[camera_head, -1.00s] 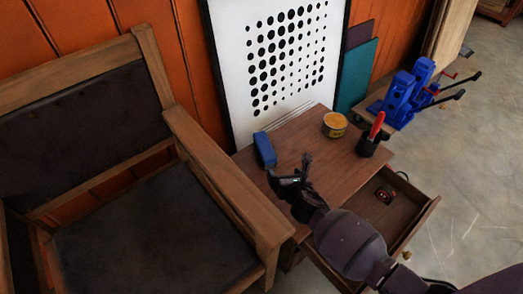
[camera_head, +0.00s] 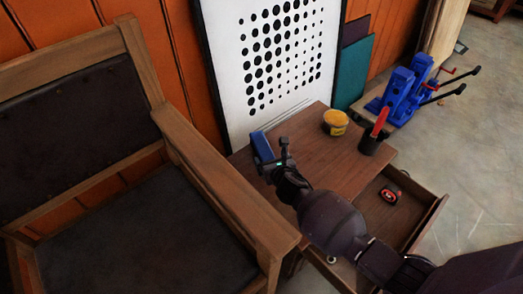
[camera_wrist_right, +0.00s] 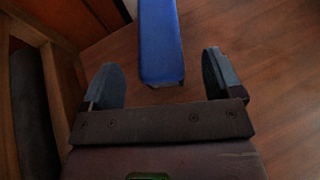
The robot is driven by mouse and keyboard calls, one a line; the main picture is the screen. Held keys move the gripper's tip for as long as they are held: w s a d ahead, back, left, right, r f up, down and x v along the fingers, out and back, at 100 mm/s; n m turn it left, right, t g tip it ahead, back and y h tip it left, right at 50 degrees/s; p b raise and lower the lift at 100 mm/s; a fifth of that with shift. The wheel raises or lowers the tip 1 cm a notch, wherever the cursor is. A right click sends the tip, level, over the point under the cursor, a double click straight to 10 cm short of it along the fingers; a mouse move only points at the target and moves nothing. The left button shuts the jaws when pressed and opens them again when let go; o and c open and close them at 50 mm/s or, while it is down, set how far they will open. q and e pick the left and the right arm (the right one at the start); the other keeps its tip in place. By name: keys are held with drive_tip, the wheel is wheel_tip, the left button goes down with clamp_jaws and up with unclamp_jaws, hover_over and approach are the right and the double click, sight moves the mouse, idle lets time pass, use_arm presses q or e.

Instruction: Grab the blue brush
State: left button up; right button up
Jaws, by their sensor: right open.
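The blue brush (camera_head: 262,146) lies on the wooden side table (camera_head: 310,150) near its left back edge, close to the armchair's armrest. In the right wrist view the blue brush (camera_wrist_right: 160,42) shows as a long blue block pointing away, its near end just ahead of the gap between the fingers. My right gripper (camera_head: 272,162) is open at the brush's near end in the head view. My left gripper is not in view.
A yellow tin (camera_head: 335,123) and a black cup with a red handle (camera_head: 374,132) stand on the table's right side. The drawer (camera_head: 400,205) is open with a small red-and-black item inside. The armchair (camera_head: 215,185) borders the table's left. Blue presses (camera_head: 402,95) stand behind right.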

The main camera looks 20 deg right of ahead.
sight(268, 157)
drive_tip(key=w+f, duration=0.1)
drive_tip(key=w+f+b, duration=0.1)
drive_tip(key=shift+w+f+b, duration=0.15)
drive_tip(key=shift+w+b, duration=0.15)
drive_tip(key=shift+w, duration=0.55)
drive_tip(key=shift+r, duration=0.2)
drive_tip(key=c, duration=1.1)
